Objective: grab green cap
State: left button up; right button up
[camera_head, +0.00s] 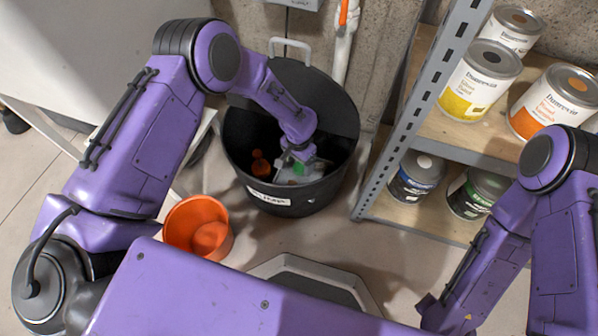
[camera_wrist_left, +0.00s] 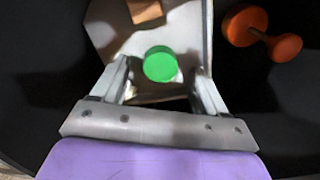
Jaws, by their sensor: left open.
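The green cap (camera_wrist_left: 160,64) is a round bright green disc. In the left wrist view it sits between the two fingers of my left gripper (camera_wrist_left: 160,80), which are open and apart on either side of it. The gripper reaches down inside a black bin (camera_head: 270,195). The cap lies on or over a grey-white piece (camera_wrist_left: 190,30); I cannot tell whether they are joined. My right gripper is not in view; only part of the right arm shows.
An orange dumbbell-shaped object (camera_wrist_left: 262,35) lies in the bin, right of the cap in the wrist view. An orange bucket (camera_head: 198,228) stands left of the bin. A metal shelf (camera_head: 400,130) with paint cans (camera_head: 480,80) stands at right.

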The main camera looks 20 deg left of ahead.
pick_arm(q)
jog(key=shift+f, duration=0.9)
jog(key=shift+r, duration=0.15)
jog(key=c, duration=1.1)
jog(key=shift+c, duration=0.2)
